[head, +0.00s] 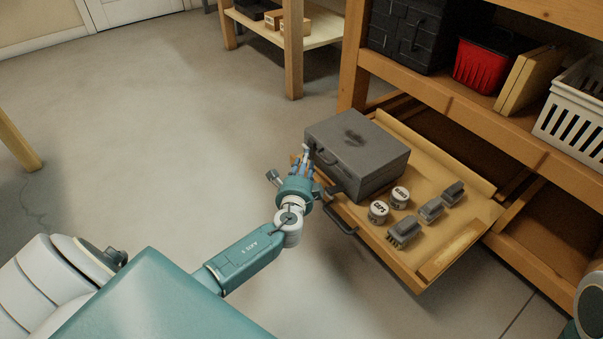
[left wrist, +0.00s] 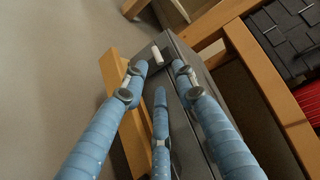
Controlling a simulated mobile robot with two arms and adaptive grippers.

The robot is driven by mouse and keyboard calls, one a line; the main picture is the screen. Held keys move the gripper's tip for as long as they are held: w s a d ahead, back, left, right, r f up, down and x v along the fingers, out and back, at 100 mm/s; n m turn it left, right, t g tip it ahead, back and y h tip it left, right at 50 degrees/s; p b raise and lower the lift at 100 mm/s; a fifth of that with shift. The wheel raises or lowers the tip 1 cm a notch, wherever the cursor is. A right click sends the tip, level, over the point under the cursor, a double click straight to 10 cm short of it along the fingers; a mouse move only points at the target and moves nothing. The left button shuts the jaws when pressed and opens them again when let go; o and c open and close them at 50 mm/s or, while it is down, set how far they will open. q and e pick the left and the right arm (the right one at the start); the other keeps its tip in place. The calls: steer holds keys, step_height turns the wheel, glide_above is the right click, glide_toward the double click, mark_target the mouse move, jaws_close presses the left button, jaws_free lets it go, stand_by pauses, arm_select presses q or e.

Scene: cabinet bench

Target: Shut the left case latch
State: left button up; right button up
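The grey case (head: 358,150) lies with its lid down on the pulled-out drawer. A dark smudge marks its top. A small pale latch (left wrist: 157,55) shows on the case's edge in the left wrist view; I cannot tell whether it is fastened. My left gripper (head: 306,160) is at the left end of the case's front side. In the left wrist view, its blue fingers (left wrist: 160,80) are spread apart, with the latch just beyond their tips and nothing held. Whether a finger touches the case is unclear. My right gripper is out of view.
The drawer (head: 425,185) also holds two round tins (head: 378,211) and several grey brushes (head: 404,231), right of the case. A red bin (head: 482,68) and white basket (head: 575,115) stand on the shelf. Floor at left is clear.

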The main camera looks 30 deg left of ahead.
arm_select(q)
steer(key=v, duration=0.6)
steer(key=shift+s, duration=0.25)
steer(key=shift+d+r, duration=0.15)
steer(key=shift+d, duration=0.05)
